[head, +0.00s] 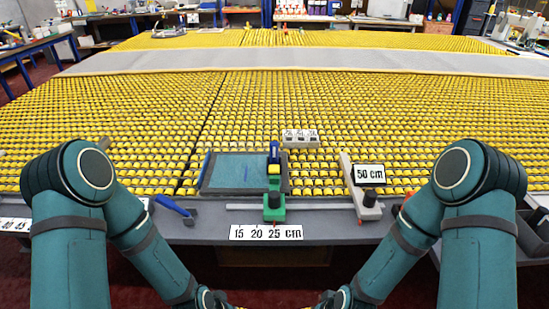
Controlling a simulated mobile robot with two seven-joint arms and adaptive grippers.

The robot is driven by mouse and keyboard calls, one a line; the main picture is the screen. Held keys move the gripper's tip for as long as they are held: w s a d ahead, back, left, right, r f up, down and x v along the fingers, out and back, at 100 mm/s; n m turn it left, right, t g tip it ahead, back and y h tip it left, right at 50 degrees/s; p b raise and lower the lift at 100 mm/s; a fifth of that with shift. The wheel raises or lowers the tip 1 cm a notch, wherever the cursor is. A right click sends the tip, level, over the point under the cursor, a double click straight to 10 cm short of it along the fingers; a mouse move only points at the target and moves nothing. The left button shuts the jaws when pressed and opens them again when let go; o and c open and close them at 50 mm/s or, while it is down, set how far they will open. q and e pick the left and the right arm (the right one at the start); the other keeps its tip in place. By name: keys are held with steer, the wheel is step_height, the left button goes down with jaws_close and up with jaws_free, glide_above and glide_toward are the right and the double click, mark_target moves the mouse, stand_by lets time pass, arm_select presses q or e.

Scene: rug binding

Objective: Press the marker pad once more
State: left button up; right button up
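A green block (274,207) sits on the table's front edge at a grey rail, beside a "15 20 25 cm" label (265,232). I cannot tell which part is the marker pad. A grey stand (357,195) with a "50 cm" sign (369,174) is to the right. Both my arms bend down to the bottom edge of the head view, where only the wrists show; my grippers are out of frame, away from these things.
A yellow roller table (330,105) fills the middle, with a grey strip (300,62) across its far part. A small grey labelled block (300,138) stands on the rollers. A blue-handled tool (172,205) lies on the front edge at left. Side benches stand further back.

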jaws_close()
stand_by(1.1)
